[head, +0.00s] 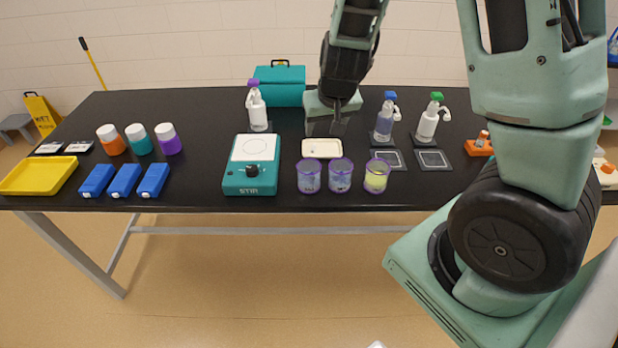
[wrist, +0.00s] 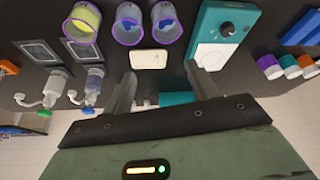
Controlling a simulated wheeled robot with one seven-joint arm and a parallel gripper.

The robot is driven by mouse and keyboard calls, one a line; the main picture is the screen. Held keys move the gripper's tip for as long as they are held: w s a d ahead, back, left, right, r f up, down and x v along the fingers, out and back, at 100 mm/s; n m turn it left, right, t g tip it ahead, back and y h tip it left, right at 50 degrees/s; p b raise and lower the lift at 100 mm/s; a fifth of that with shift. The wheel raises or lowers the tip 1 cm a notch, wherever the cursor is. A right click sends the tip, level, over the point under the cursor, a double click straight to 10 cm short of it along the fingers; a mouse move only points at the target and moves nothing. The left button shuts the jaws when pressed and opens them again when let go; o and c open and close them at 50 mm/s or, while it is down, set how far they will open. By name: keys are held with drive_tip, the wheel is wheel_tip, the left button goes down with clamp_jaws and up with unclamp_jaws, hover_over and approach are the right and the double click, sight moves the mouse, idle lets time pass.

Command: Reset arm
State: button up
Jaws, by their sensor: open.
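My gripper (head: 327,125) hangs over the back middle of the black table, in front of the teal toolbox (head: 280,84). In the wrist view my gripper (wrist: 160,88) has its two fingers wide apart with nothing held between them. The white tray (head: 322,148) lies on the table just in front of it, and the tray also shows beyond the fingertips in the wrist view (wrist: 149,59). The black table (head: 210,110) lies below. My arm covers much of the right side of the head view.
A stir plate (head: 252,165) stands left of the tray. Purple-rimmed cups (head: 340,176) stand in front of it. Pump bottles stand on both sides of my gripper: purple-topped (head: 257,108), blue-topped (head: 386,118), green-topped (head: 429,121). Blue boxes (head: 124,181) and a yellow tray (head: 38,176) lie left.

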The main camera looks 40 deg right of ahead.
drive_tip(key=shift+s+a+r, duration=0.1)
drive_tip(key=shift+s+r, duration=0.1)
drive_tip(key=shift+r, duration=0.15)
idle(0.3)
drive_tip(key=s+a+n+g+y+b, duration=0.1)
drive_tip(key=s+a+n+y+b, duration=0.2)
drive_tip(key=a, duration=0.5)
drive_tip(key=s+a+n+g+b, duration=0.15)
drive_tip(key=s+a, duration=0.25)
drive_tip(key=a, duration=0.5)
drive_tip(key=s+a+n+g+b, duration=0.1)
drive_tip(key=s+a+n+b, duration=0.1)
drive_tip(key=s, duration=0.6)
drive_tip(key=s+a+n+h+b, duration=0.1)
drive_tip(key=s+a+n, duration=0.3)
drive_tip(key=s, duration=0.4)
drive_tip(key=shift+s+a+n+g+b, duration=0.25)
drive_tip(key=shift+a+n+g+b, duration=0.1)
drive_tip(key=shift+a+n+b, duration=0.15)
drive_tip(key=shift+d, duration=0.15)
